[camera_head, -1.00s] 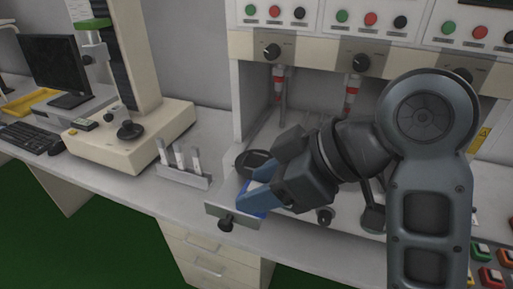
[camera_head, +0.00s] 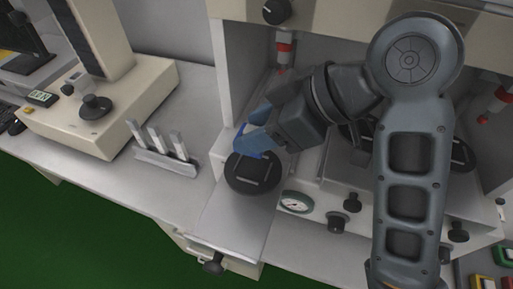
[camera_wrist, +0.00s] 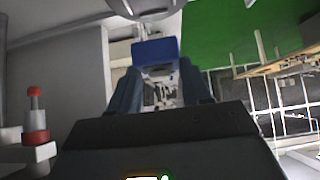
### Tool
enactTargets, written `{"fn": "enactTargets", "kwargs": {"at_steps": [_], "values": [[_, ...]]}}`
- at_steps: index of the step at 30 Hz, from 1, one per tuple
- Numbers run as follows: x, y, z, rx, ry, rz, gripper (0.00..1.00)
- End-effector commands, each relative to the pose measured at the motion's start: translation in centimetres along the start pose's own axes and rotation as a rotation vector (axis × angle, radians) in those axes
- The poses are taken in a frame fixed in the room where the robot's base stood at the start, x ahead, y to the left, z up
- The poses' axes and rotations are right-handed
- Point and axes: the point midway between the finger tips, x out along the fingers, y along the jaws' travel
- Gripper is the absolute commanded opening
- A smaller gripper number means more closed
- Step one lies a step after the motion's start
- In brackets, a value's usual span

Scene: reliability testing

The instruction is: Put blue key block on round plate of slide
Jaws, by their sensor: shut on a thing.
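The blue key block (camera_head: 246,146) is held between the blue fingers of my gripper (camera_head: 254,141). In the wrist view the block (camera_wrist: 156,50) shows at the fingertips, between the two fingers. The black round plate (camera_head: 252,180) has a light bar-shaped slot across its top. It sits on the pale slide (camera_head: 229,224), which is pulled out with a black knob at its front. My gripper and the block show at the plate's far edge in the head view. The block's height above the plate is unclear, and the fingers partly hide it.
A holder with several grey upright blocks (camera_head: 164,158) stands on the counter left of the slide. A cream instrument (camera_head: 100,105) is farther left. A round gauge (camera_head: 296,201) and black knobs are right of the slide. A cabinet wall (camera_head: 228,85) rises behind.

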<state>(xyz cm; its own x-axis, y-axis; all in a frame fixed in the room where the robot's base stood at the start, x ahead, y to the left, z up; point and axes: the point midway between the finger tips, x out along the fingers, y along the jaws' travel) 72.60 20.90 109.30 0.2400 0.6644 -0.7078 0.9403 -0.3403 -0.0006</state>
Motion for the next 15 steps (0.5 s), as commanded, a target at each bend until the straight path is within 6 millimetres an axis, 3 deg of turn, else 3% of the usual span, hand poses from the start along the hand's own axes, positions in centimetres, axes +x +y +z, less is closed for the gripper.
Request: {"fn": "enactTargets", "kwargs": {"at_steps": [15], "values": [[4.1,0.0,4.1,0.004,-0.002,0.0,0.16]]}}
